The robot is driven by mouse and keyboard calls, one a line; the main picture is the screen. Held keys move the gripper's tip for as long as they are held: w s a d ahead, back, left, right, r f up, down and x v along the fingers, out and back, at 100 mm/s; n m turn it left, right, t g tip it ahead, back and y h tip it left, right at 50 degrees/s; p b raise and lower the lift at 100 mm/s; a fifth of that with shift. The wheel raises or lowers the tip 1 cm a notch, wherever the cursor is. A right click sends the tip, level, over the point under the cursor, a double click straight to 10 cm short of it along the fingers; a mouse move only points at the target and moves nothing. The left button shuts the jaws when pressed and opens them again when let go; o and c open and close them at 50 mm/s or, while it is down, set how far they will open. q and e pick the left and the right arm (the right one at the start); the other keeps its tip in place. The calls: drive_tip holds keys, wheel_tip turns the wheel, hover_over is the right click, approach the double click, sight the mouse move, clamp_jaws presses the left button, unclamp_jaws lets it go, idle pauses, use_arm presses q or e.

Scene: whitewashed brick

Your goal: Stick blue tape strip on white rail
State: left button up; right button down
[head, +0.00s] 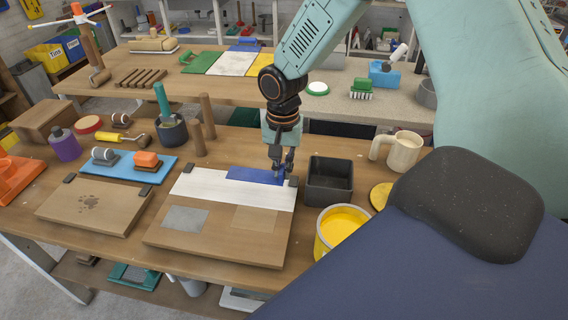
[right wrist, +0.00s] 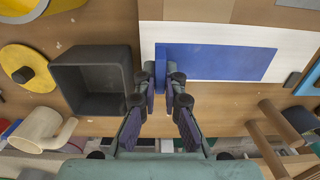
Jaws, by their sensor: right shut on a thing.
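The white rail (head: 205,187) is a flat white strip along the back of a wooden board (head: 215,243); it also shows in the right wrist view (right wrist: 297,48). The blue tape strip (head: 248,174) lies along the right part of the rail, at its back edge. In the right wrist view the strip (right wrist: 225,64) looks flat over the white, with a raised blue tab at its end. My right gripper (head: 281,166) is shut on that tab, its fingers (right wrist: 162,76) on either side. Whether the strip's underside is stuck cannot be seen. My left gripper is out of view.
A dark open box (head: 330,182) stands just right of the gripper. A yellow paint pot (head: 342,226) and a cream mug (head: 402,152) are further right. Upright wooden pegs (head: 208,116) stand behind the board. A blue mat (head: 128,172) with small tools lies left.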

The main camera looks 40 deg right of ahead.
drive_tip(key=shift+s+a+f+b, duration=0.1)
drive_tip(key=shift+a+f+b, duration=0.2)
drive_tip(key=shift+f, duration=0.25)
drive_tip(key=shift+s+a+f+b, duration=0.1)
drive_tip(key=shift+a+f+b, duration=0.1)
drive_tip(key=shift+a+f, duration=0.25)
drive_tip(key=f, duration=0.1)
drive_tip(key=d+f+b, duration=0.1)
drive_tip(key=f, duration=0.1)
drive_tip(key=shift+w+d+f, duration=0.1)
drive_tip(key=shift+f, duration=0.15)
drive_tip(key=shift+a+f+b, duration=0.4)
drive_tip(key=shift+f, duration=0.35)
drive_tip(key=shift+d+f, duration=0.2)
drive_tip(key=shift+d, duration=0.1)
drive_tip(key=shift+a+r, duration=0.1)
drive_tip(key=shift+a, duration=0.15)
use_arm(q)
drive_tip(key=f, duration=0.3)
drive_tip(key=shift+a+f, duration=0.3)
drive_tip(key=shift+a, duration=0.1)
use_arm(e)
drive_tip(key=shift+d, duration=0.1)
